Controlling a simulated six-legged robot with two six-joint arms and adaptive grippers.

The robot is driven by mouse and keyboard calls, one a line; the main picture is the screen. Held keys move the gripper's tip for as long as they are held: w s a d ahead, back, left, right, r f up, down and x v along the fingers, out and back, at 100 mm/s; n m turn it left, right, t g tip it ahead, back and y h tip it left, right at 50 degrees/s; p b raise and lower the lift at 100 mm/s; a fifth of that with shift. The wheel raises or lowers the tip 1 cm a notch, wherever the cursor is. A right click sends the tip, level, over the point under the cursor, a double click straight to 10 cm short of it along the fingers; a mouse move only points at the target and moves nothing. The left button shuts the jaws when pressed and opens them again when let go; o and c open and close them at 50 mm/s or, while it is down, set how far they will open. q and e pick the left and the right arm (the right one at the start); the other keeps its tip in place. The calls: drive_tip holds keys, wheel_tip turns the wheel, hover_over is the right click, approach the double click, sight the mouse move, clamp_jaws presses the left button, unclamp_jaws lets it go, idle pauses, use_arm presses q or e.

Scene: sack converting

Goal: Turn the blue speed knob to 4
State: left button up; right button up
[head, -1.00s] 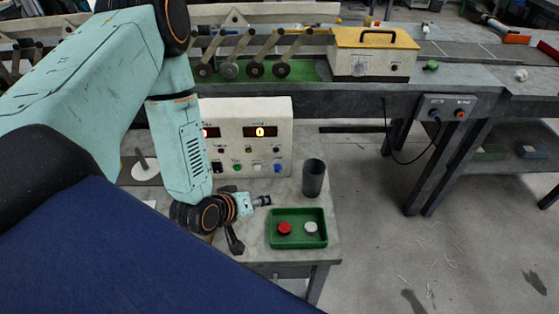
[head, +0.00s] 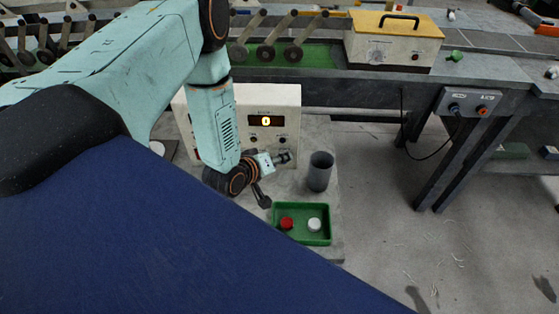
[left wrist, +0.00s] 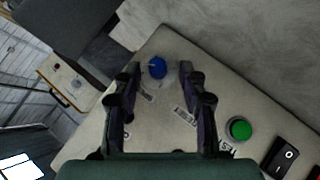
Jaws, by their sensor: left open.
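The blue knob (left wrist: 157,67) sits on the pale face of the control box in the left wrist view. A small light mark shows at its left side, but I cannot read any scale numbers. My left gripper (left wrist: 158,76) is open, with a dark finger on either side of the knob and gaps between; I cannot tell the remaining depth. In the head view, the control box (head: 285,97) stands on the bench with a lit display (head: 266,121) reading 0. My left wrist covers its lower part, and the knob is hidden there. My right gripper is not in view.
A green button (left wrist: 239,129) and a black rocker switch (left wrist: 283,157) share the panel. A grey cup (head: 319,172) stands right of my wrist. A green tray (head: 322,239) holds a red button (head: 287,223) and a white button (head: 314,224) near the bench's front edge.

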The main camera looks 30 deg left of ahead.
use_arm(q)
drive_tip(key=shift+s+d+r, duration=0.15)
drive_tip(key=shift+s+d, duration=0.05)
drive_tip(key=shift+w+a+f, duration=0.15)
drive_tip(key=shift+w+f, duration=0.1)
drive_tip(key=shift+w, duration=0.2)
drive_tip(key=c, duration=0.4)
drive_tip(key=shift+s+r, duration=0.1)
drive_tip(key=shift+s, duration=0.15)
clamp_jaws()
